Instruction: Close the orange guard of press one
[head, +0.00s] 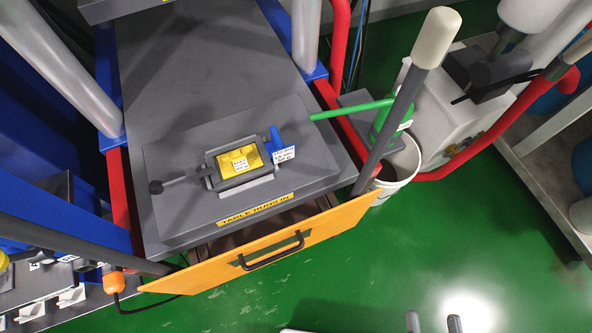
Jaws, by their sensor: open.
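The orange guard (325,226) is a long flat panel slanting across the front of the press table (195,75). A black bar handle (270,252) sits at its middle. A dark gap shows between the guard and the table's front edge. Two grey fingertips of my gripper (434,322) show at the bottom edge, apart and empty. They are to the lower right of the guard and clear of it.
A clamped fixture with a yellow block (240,161) sits on the table, with a blue tag beside it. Red rails and grey posts flank the table. Green floor (400,250) in front is clear.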

